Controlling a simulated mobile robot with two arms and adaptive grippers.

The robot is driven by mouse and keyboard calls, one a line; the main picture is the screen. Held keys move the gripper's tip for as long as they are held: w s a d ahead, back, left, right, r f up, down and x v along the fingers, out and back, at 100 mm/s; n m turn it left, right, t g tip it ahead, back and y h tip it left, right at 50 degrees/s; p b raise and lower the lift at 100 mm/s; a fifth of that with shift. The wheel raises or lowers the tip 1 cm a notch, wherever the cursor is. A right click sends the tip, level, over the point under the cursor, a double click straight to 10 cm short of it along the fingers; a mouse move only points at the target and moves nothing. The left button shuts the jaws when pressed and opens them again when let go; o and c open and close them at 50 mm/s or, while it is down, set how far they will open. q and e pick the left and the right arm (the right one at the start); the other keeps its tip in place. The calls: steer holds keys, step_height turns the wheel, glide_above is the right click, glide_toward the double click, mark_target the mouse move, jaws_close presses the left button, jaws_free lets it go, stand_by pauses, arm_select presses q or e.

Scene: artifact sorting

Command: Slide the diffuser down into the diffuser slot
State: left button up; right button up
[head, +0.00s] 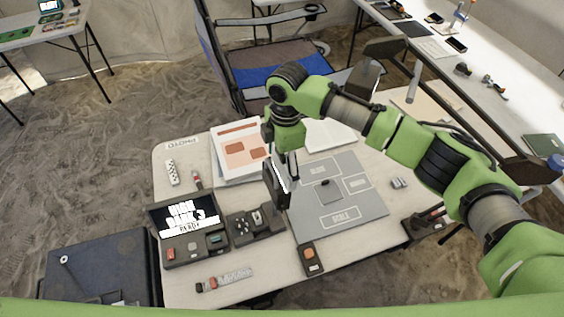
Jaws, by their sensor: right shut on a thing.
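My right gripper (287,164) comes down from above over the middle of the table and is shut on the diffuser (281,178). The diffuser looks like a thin upright panel with a pale edge. It is seen almost edge-on, against a dark upright frame (275,190) at the left edge of the grey mat (360,208). I cannot make out the diffuser slot, nor whether the panel's lower edge is inside it. The gripper and the dark frame hide part of the panel. My left gripper is not in view.
Papers (237,137) lie behind the gripper. A small lit screen (184,215) and a dark tray of small items (255,222) stand to the front left. A small dark box (311,258) is in front of the mat. A blue and grey chair (270,65) stands behind the table.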

steer(key=shift+f+b, duration=0.35)
steer(key=shift+f, duration=0.6)
steer(key=o, duration=1.1)
steer(key=r, duration=1.2)
steer(key=shift+w+d, duration=0.15)
steer(key=shift+d, duration=0.05)
steer(key=shift+f, duration=0.1)
